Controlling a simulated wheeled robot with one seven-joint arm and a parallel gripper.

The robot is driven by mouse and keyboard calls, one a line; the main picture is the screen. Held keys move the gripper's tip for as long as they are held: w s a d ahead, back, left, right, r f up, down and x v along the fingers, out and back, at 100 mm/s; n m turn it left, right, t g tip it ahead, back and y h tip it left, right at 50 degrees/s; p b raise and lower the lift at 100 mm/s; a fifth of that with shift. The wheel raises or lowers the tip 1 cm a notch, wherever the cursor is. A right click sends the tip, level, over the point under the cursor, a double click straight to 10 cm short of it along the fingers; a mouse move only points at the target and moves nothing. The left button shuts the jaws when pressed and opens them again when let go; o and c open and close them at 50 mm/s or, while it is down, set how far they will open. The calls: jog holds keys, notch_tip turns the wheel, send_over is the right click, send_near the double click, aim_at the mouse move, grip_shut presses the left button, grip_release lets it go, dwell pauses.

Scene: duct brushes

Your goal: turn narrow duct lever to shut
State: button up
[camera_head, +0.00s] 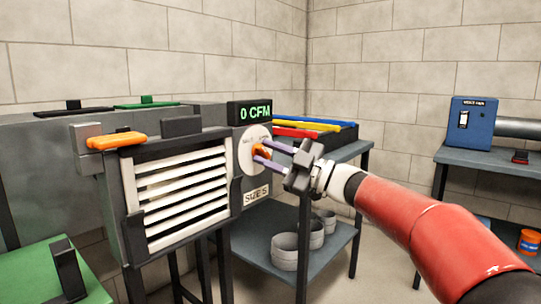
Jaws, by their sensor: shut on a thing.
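The duct unit (60,140) stands at the left with a white louvred grille on its front. A round white dial plate (248,142) sits right of the grille. The fingers hide part of the lever and dial markings. A larger orange handle (116,141) lies along the grille's top left. The plate below the dial reads "SIZE S".
A side table (345,152) behind my gripper holds a black tray of red, yellow and blue rods, with grey rings on its lower shelf (265,250). A blue box (473,122) stands on a bench at right. The floor between is clear.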

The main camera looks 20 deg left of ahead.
jog(key=o, duration=0.6)
jog(key=shift+d, duration=0.1)
jog(key=v, duration=0.7)
jog(key=shift+d+f, duration=0.15)
jog(key=shift+d, duration=0.15)
